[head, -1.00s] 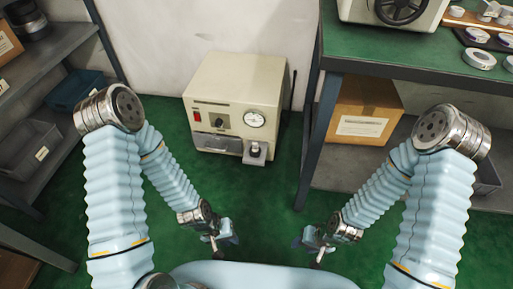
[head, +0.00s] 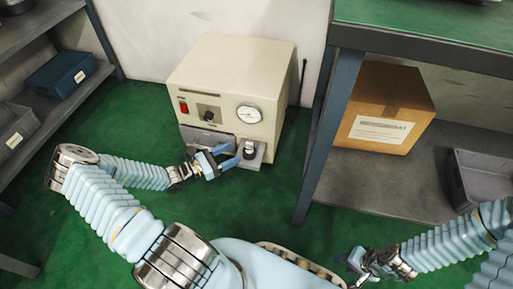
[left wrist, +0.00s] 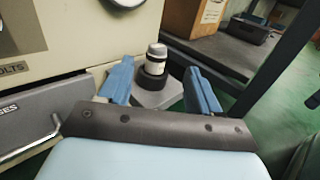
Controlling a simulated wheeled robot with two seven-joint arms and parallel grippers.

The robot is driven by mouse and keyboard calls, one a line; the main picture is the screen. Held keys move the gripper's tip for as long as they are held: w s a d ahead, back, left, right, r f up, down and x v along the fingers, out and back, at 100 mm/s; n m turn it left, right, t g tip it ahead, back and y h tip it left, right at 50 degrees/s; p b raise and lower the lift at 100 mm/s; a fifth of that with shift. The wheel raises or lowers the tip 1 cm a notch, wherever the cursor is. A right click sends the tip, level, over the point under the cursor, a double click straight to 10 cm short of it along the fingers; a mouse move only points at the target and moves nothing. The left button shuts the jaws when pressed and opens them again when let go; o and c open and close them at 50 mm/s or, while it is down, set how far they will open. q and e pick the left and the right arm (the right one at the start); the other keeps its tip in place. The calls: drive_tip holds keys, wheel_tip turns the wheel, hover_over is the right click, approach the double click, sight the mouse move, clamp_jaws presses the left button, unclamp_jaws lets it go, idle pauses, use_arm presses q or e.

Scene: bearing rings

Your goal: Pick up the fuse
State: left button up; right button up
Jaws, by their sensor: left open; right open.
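The fuse (head: 249,149) is a small upright cylinder on a grey ledge at the front of a cream box-shaped machine (head: 229,85). My right gripper (head: 357,263) is open and empty at the lower right, far from the fuse.
The machine has a gauge (head: 248,114), a red switch and a grey drawer front (left wrist: 32,115) left of the ledge. A workbench leg (head: 330,137) stands to the right, with a cardboard box (head: 391,105) and grey bin (head: 482,180) on its shelf. Shelving stands left; green floor is clear between.

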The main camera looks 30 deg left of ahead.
sight(252, 142)
use_arm(q)
drive_tip(key=x, duration=0.5)
drive_tip(key=shift+w+d+f+b, duration=0.1)
drive_tip(key=shift+w+d+b, duration=0.1)
drive_tip(key=shift+b, duration=0.15)
drive_tip(key=b+x, duration=0.1)
drive_tip(key=x, duration=0.3)
drive_tip(key=shift+w, duration=0.3)
drive_tip(key=shift+w+d, duration=0.15)
drive_tip(key=shift+w, duration=0.2)
drive_tip(key=shift+c, duration=0.3)
drive_tip(key=c, duration=1)
